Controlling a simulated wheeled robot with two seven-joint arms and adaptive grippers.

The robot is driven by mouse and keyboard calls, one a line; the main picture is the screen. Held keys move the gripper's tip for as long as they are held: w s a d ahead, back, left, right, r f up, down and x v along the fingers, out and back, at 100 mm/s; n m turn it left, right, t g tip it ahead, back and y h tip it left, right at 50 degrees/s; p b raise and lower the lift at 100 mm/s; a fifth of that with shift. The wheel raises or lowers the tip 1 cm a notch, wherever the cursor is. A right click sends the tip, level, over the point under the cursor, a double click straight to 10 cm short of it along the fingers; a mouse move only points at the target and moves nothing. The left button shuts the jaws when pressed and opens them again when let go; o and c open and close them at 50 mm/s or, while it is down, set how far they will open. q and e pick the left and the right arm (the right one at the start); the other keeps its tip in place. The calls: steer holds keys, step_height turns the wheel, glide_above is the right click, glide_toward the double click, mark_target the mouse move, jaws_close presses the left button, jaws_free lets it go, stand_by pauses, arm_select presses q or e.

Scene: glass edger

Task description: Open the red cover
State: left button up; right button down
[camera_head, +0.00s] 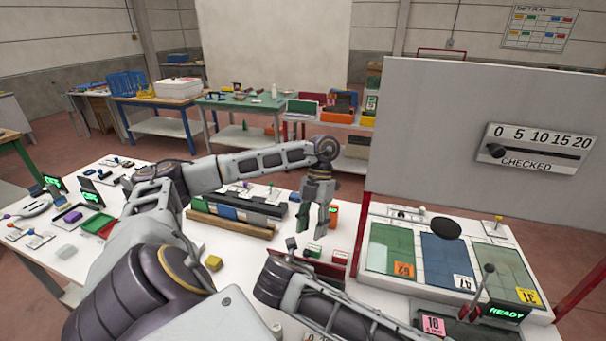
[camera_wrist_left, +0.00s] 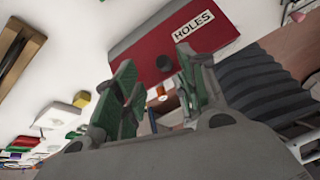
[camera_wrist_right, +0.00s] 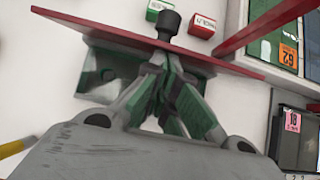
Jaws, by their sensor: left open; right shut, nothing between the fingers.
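The red cover (camera_wrist_left: 140,50), labelled HOLES, shows its broad face and a dark knob (camera_wrist_left: 164,63) in the left wrist view. In the right wrist view the cover (camera_wrist_right: 90,24) is seen nearly edge-on, with the knob (camera_wrist_right: 168,24) standing up from it. In the head view the cover (camera_head: 322,267) is partly hidden by my right arm. My left gripper (camera_head: 311,232) is open and empty above the table; its fingers (camera_wrist_left: 156,72) also show in the left wrist view. My right gripper (camera_wrist_right: 160,62) is shut and empty close to the cover, near the knob; contact is unclear.
Small red and green blocks (camera_head: 340,255) sit beside the cover. A board with green and blue panels (camera_head: 385,247) lies to the right, below a tall grey panel (camera_head: 480,125). A wooden rail (camera_head: 230,223) and a yellow block (camera_head: 213,263) lie to the left.

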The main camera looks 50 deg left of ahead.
arm_select(q)
steer(key=shift+v, duration=2.65)
steer(key=shift+w+d, duration=0.1)
